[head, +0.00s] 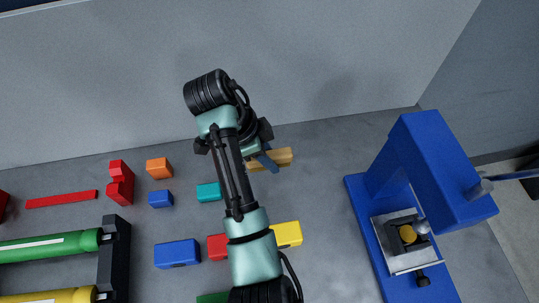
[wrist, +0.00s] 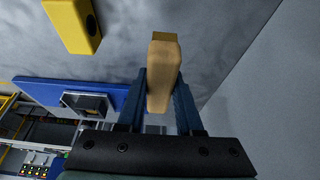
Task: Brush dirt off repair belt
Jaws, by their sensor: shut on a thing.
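My gripper (head: 264,160) is above the grey surface near the back wall, partly hidden by my arm in the head view. It is shut on a tan wooden piece (head: 284,157), which also shows between the two dark blue fingers in the wrist view (wrist: 163,65). The piece is a long block with bevelled edges, perhaps the brush; no bristles are visible. I cannot make out a repair belt or dirt for certain. Green (head: 50,246) and yellow (head: 55,296) rollers with white stripes sit in a black-ended frame at the lower left.
A blue press-like machine (head: 425,165) with a metal plate (head: 403,262) stands at the right. Red, orange (head: 159,168), blue (head: 178,254), teal (head: 208,192) and yellow (head: 287,234) blocks lie around my arm. A grey wall (head: 300,60) runs behind. The surface between my gripper and the machine is clear.

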